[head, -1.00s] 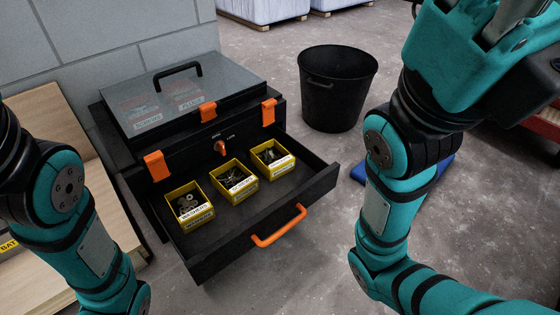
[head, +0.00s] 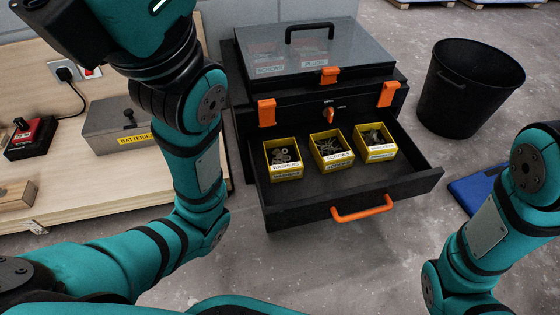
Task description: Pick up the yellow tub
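Three yellow tubs sit in a row in the open drawer (head: 300,205) of a black toolbox. The left tub (head: 287,174) is labelled washers and holds washers. The middle tub (head: 338,166) is labelled screws and holds screws. The right tub (head: 382,153) holds small metal parts; its label is too small to read surely. All three stand upright, with no gripper near them. My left arm rises at the left and my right arm at the right, but neither gripper's fingers show.
The toolbox has a clear lid (head: 312,55) and an orange drawer handle (head: 362,210). A black bin (head: 470,90) and a blue object (head: 478,192) are to the right. A wooden bench (head: 75,185) at left bears a grey batteries box (head: 118,125) and a red-black device (head: 30,138).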

